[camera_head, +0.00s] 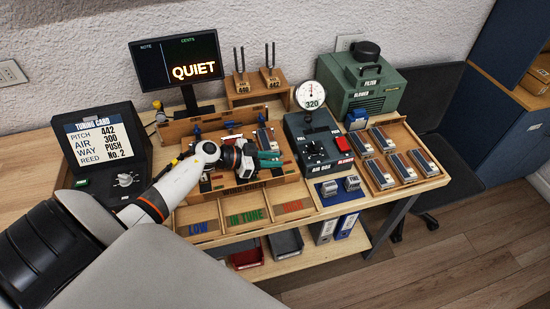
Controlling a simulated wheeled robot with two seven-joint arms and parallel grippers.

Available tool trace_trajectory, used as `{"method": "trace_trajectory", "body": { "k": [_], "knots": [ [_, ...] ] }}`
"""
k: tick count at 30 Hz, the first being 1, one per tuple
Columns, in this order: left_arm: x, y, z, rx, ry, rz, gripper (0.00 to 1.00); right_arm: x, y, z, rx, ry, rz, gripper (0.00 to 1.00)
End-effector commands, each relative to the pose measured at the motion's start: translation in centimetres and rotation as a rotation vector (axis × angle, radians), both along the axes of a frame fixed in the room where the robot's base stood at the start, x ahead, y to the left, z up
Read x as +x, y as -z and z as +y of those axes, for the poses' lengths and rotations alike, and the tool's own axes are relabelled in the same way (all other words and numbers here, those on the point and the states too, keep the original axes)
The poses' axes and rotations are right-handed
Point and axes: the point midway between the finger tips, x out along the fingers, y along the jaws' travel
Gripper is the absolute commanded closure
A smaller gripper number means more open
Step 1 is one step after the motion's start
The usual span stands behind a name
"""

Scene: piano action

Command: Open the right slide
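The wooden chest (250,187) stands in the middle of the table, with several blue knobs along its back wall. The rightmost blue knob (260,118) is at the chest's back right; I cannot tell for certain which part is the right slide. My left arm reaches in from the lower left. My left gripper (268,159), with teal fingertips, is over the right half of the chest and points right. The fingertips are too small to tell open from shut, or whether they touch anything. The arm and gripper hide part of the chest's inside. My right gripper is not in view.
The air box (310,160) with a red switch stands just right of the chest, and a gauge (310,95) behind it. A tray (433,182) of reed blocks lies farther right. Sorting bins (245,211) lie in front. The QUIET screen (178,60) stands behind.

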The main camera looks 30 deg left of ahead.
Motion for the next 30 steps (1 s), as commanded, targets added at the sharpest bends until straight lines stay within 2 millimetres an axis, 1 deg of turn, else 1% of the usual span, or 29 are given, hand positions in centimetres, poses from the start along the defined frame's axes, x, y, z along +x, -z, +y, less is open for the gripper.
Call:
{"method": "trace_trajectory", "body": {
  "k": [4,12,13,15,17,23,26,30],
  "knots": [
    [0.7,0.3,-0.6,-0.001,0.000,-0.001,0.78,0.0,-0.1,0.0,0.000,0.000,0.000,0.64],
    [0.8,0.4,-0.7,0.001,0.000,-0.001,0.78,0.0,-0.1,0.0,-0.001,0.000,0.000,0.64],
    [0.8,0.4,-0.7,0.001,0.000,-0.001,0.80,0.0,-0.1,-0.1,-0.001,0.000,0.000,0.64],
    [0.8,0.4,-0.7,0.001,0.000,-0.001,0.91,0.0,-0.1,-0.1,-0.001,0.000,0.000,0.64],
    [0.8,0.4,-0.7,0.001,0.000,-0.001,1.00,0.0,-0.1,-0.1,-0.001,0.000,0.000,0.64],
    [0.7,0.4,-0.7,0.001,0.000,-0.001,1.00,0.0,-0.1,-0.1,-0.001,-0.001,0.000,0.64],
    [0.4,0.1,-1.0,-0.001,0.002,0.000,1.00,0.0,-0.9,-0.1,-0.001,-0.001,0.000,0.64],
    [-0.7,-0.2,-2.4,-0.003,0.003,0.004,1.00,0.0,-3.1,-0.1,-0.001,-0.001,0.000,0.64]
  ]
}}
